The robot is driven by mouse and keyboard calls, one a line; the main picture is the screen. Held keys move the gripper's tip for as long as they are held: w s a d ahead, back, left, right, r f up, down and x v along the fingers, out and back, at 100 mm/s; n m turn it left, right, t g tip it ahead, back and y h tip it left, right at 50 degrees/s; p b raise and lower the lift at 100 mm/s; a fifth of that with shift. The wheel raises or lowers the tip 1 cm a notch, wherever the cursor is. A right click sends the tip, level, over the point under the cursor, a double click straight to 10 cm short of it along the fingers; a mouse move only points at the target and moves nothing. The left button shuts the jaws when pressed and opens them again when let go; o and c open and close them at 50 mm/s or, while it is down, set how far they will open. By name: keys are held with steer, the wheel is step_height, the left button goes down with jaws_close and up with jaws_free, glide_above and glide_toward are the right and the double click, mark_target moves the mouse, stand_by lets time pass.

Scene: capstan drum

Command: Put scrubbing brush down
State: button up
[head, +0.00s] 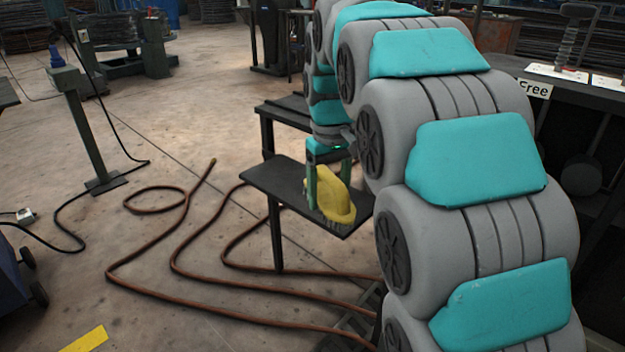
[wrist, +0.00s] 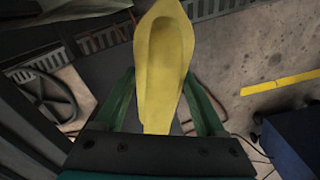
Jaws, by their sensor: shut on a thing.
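The scrubbing brush (head: 337,198) is yellow and sits between the green fingers of my gripper (head: 328,194), over a small dark table (head: 275,181) in the head view. In the wrist view the yellow brush (wrist: 165,62) rises between the two fingers of my gripper (wrist: 163,95), which is shut on it. The bristle side points down toward the table top. I cannot tell whether the brush touches the table, because the brush and fingers hide that spot.
A brown hose (head: 180,275) lies looped on the floor left of the table. A green post (head: 88,140) stands further left. A dark bench (head: 580,85) with a "Free" label is at the right. The table's left part is bare.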

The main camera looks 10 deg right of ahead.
steer(key=w, duration=0.8)
steer(key=w+f+p, duration=0.1)
steer(key=w, duration=0.3)
steer(key=shift+w+a+f, duration=0.1)
steer(key=shift+w+a, duration=0.05)
steer(key=shift+a, duration=0.1)
steer(key=shift+f, duration=1.8)
steer(key=o, duration=1.2)
steer(key=shift+f, duration=0.1)
steer(key=shift+c, duration=0.2)
step_height(320, 180, up, 12)
steer(key=p, duration=0.4)
